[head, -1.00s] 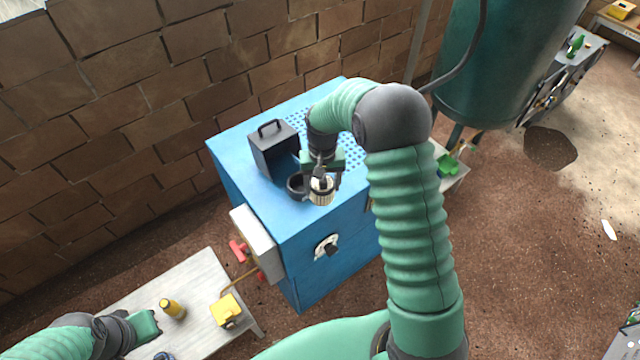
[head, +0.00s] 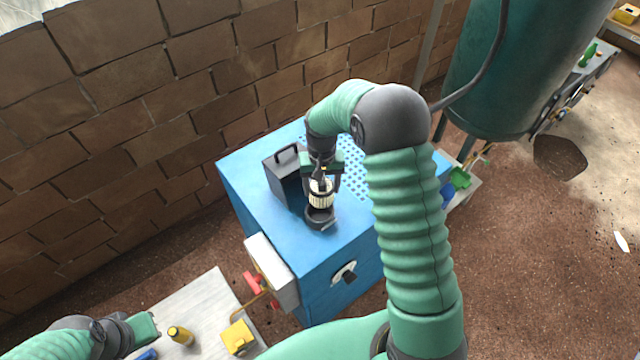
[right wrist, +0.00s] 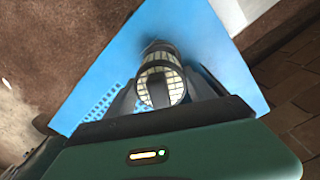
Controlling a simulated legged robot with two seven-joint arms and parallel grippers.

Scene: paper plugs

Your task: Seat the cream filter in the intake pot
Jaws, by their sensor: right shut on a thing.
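The cream filter (head: 321,196) is a pale ribbed cylinder, upright in my right gripper (head: 322,186), which is shut on it. The black intake pot (head: 320,220) stands on the blue cabinet top, and the filter is lined up over its mouth. I cannot tell whether the filter's lower end is inside the rim or just above it. In the right wrist view the filter (right wrist: 160,83) shows end-on between the fingers, with dark pot parts behind it. My left gripper (head: 145,330) is at the lower left, by the bench; its jaw opening is unclear.
A dark handled hood (head: 285,176) stands just behind and left of the pot on the blue cabinet (head: 250,185). A pale bench (head: 205,300) at lower left holds a yellow bottle (head: 180,335) and a yellow block (head: 237,337). A brick wall rises behind.

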